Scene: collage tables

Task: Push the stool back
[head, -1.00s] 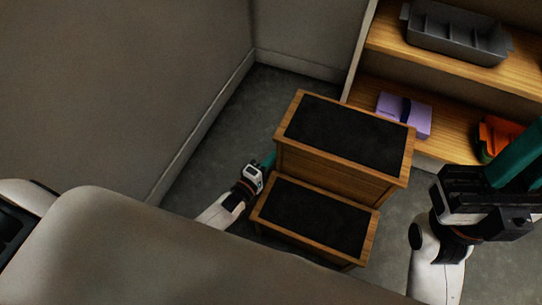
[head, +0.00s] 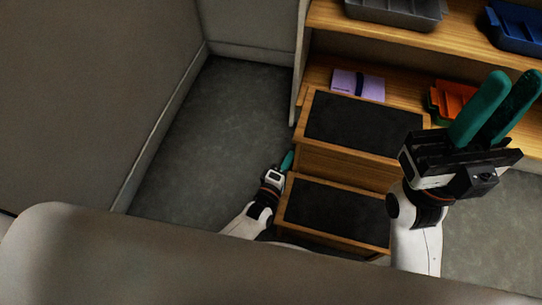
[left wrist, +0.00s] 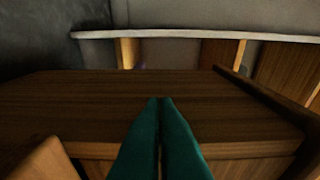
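The stool is a two-step wooden one with black treads; its upper tread (head: 360,124) and lower tread (head: 338,210) show in the head view. Its back edge is close against the shelf front; whether they touch is unclear. My left gripper (head: 288,160) is low at the stool's left side, its teal fingers together. In the left wrist view the shut fingers (left wrist: 160,100) point at a wooden panel of the stool (left wrist: 130,100), with nothing between them. My right gripper (head: 512,78) is raised at the stool's right, fingers apart and empty. My right arm covers the stool's right edge.
A wooden shelf unit (head: 420,38) stands behind, with a purple box (head: 357,84), an orange bin (head: 452,97), a grey tray (head: 395,10) and a blue bin (head: 516,30). A wall (head: 110,90) is at left. Bare floor (head: 215,135) lies between wall and stool.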

